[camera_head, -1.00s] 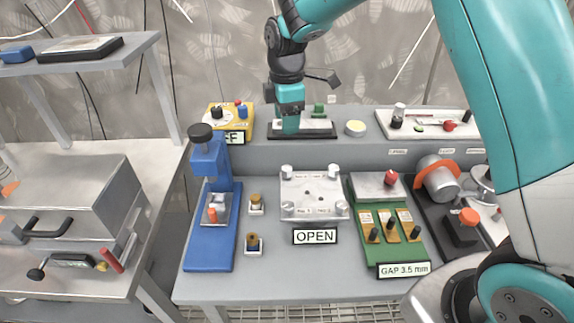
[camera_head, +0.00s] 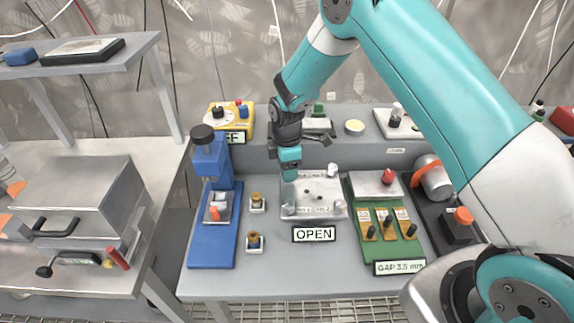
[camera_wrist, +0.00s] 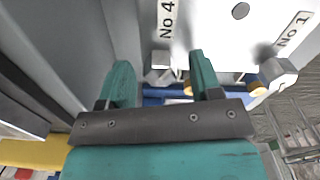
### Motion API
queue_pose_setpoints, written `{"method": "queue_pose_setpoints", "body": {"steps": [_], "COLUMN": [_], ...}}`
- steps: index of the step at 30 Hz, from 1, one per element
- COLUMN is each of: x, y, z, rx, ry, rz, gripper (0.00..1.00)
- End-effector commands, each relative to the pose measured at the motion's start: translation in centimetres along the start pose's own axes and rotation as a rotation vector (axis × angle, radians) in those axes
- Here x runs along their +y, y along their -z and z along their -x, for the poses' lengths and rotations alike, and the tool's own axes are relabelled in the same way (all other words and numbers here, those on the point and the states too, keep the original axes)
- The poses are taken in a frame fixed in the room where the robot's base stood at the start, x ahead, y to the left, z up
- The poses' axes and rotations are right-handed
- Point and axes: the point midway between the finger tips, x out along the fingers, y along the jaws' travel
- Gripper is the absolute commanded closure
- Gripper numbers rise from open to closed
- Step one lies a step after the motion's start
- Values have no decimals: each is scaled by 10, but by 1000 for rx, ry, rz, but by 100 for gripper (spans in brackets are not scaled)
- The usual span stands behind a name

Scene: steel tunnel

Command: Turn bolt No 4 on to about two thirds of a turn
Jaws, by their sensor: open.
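A square metal plate (camera_head: 313,190) with a bolt at each corner lies at the middle of the bench. Bolt No 4 (camera_wrist: 162,60), a pale metal head beside the "No 4" label, is at its back left corner; my gripper hides it in the head view. My gripper (camera_head: 289,178) points down at that corner. In the wrist view the teal fingers (camera_wrist: 160,72) are apart, with bolt No 4 between their tips in the picture. I cannot tell whether they reach down around it. Bolt No 1 (camera_wrist: 279,72) is at the front left corner.
An "OPEN" sign (camera_head: 314,234) stands in front of the plate. A blue press (camera_head: 211,225) is to the left, with two small brass-topped pieces between. A green gap board (camera_head: 388,238) is close on the right. A raised shelf with a yellow box (camera_head: 216,113) runs behind.

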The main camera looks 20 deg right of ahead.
Motion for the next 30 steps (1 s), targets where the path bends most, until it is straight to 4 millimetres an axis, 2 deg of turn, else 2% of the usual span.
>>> {"method": "queue_pose_setpoints", "body": {"steps": [4,10,20,30], "x": [0,0,0,0], "y": [0,0,0,0], "z": [0,0,0,-1], "rx": [0,0,0,0], "ry": [0,0,0,0], "rz": [0,0,-32,-243], "gripper": [44,90,91,91]}}
